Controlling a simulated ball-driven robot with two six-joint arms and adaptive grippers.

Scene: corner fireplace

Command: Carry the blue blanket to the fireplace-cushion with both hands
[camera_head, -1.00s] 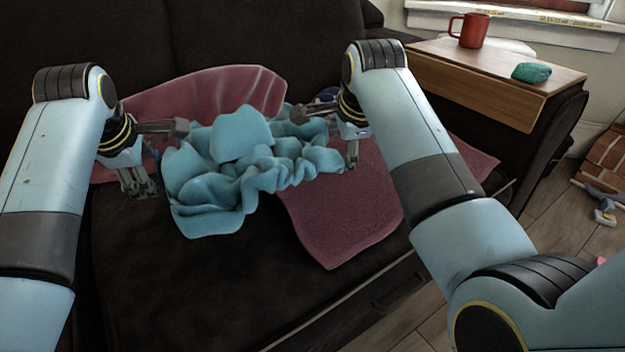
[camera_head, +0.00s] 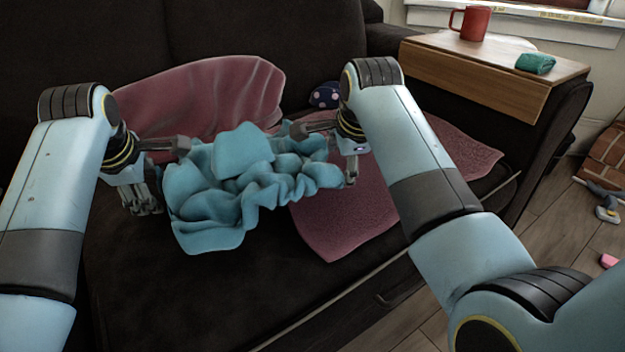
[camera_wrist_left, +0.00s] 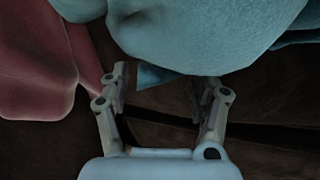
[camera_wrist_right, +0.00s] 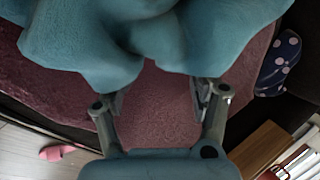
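The blue blanket (camera_head: 225,185) is a crumpled heap between my two grippers over the dark sofa; whether it rests on the seat or hangs clear I cannot tell. My left gripper (camera_head: 168,176) is at its left side and my right gripper (camera_head: 324,156) at its right side. In the left wrist view the fingers (camera_wrist_left: 162,85) stand apart, with the blanket (camera_wrist_left: 200,30) against their tips and a blue corner between them. In the right wrist view the fingers (camera_wrist_right: 158,95) also stand apart, with blanket folds (camera_wrist_right: 150,35) at their tips. I cannot make out the fireplace-cushion.
A dusky red cloth (camera_head: 345,225) lies on the sofa (camera_head: 230,300), with more red fabric (camera_head: 200,95) behind. Brickwork (camera_head: 610,155) and small floor items are far right.

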